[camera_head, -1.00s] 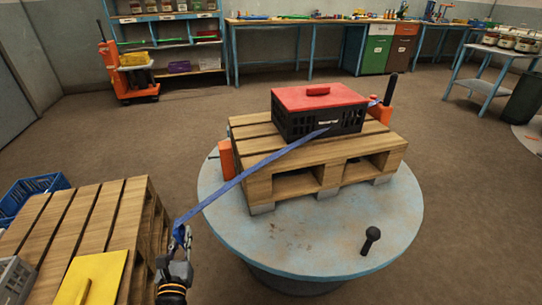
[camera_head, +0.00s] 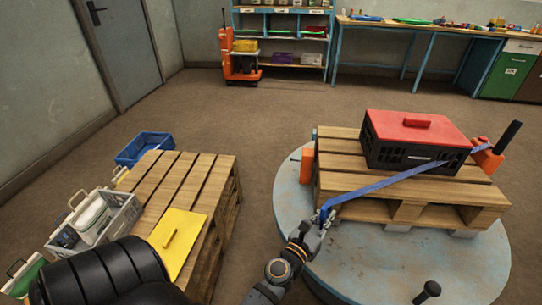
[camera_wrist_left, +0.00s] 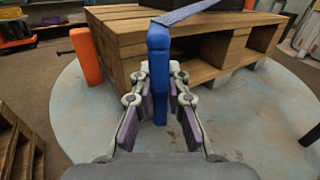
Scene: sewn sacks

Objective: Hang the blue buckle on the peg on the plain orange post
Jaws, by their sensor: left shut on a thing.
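My left gripper (camera_head: 320,227) is shut on the blue buckle (camera_head: 326,216), at the end of the blue strap (camera_head: 392,182). In the left wrist view the buckle (camera_wrist_left: 158,62) stands upright between the fingers (camera_wrist_left: 159,90). The plain orange post (camera_head: 307,165) stands at the pallet's left end, beyond and slightly left of the gripper. In the left wrist view this post (camera_wrist_left: 87,55) is left of the buckle and apart from it, with a thin peg (camera_wrist_left: 65,52) sticking out to its left. My right gripper is not in view.
Another orange post (camera_head: 487,160) with a black lever (camera_head: 507,137) stands at right. A black knob (camera_head: 431,290) rises from the round table (camera_head: 292,200).

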